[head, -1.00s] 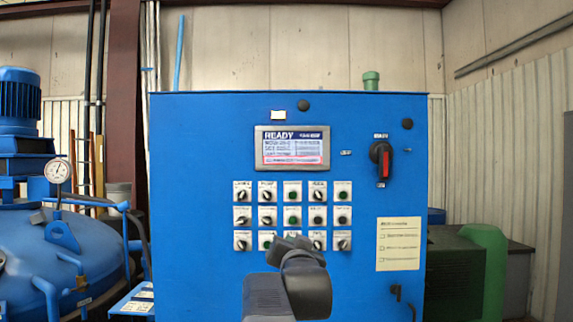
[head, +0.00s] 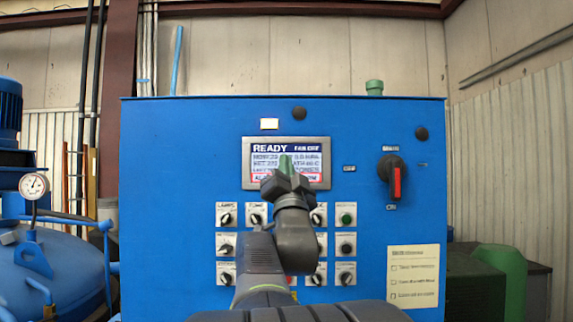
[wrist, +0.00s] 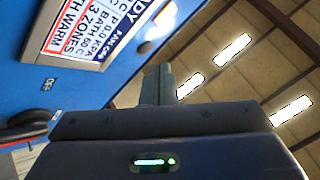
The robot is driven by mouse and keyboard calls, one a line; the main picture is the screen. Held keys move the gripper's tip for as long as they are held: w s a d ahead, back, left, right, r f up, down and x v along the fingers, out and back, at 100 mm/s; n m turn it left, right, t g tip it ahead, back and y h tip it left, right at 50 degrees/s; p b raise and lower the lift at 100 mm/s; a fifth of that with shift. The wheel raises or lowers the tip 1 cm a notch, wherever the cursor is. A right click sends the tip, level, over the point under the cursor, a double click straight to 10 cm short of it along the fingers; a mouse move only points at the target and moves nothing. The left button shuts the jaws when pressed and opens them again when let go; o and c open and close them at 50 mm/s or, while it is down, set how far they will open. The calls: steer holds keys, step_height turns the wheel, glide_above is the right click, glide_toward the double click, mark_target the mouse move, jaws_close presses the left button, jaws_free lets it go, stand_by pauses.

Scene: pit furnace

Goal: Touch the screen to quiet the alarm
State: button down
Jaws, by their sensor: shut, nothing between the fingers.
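The screen (head: 310,160) is a grey-framed display on the blue cabinet, reading READY, with a red-outlined strip along its bottom. In the wrist view the screen (wrist: 85,35) is tilted at upper left, with "3 ZONES" and "BATH WARM" legible. My gripper (head: 285,163) is shut and empty, its greenish fingertips in front of the screen's lower middle, hiding part of the text. In the wrist view my gripper (wrist: 158,85) points up, to the right of the screen, with the fingertips seen apart from it. The head view does not show whether they touch the screen.
Below the screen are rows of labelled knobs (head: 345,246), partly hidden by my arm. A red-handled rotary switch (head: 395,180) sticks out at right. A small lit lamp (head: 269,124) sits above the screen. A blue vessel with a gauge (head: 34,185) stands at left.

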steer(key=shift+w, duration=0.1)
steer(key=w+p, duration=0.3)
steer(key=w, duration=0.5)
steer(key=shift+w, duration=0.4)
steer(key=shift+w+f, duration=0.1)
stand_by(1.7)
steer(key=shift+w, duration=0.3)
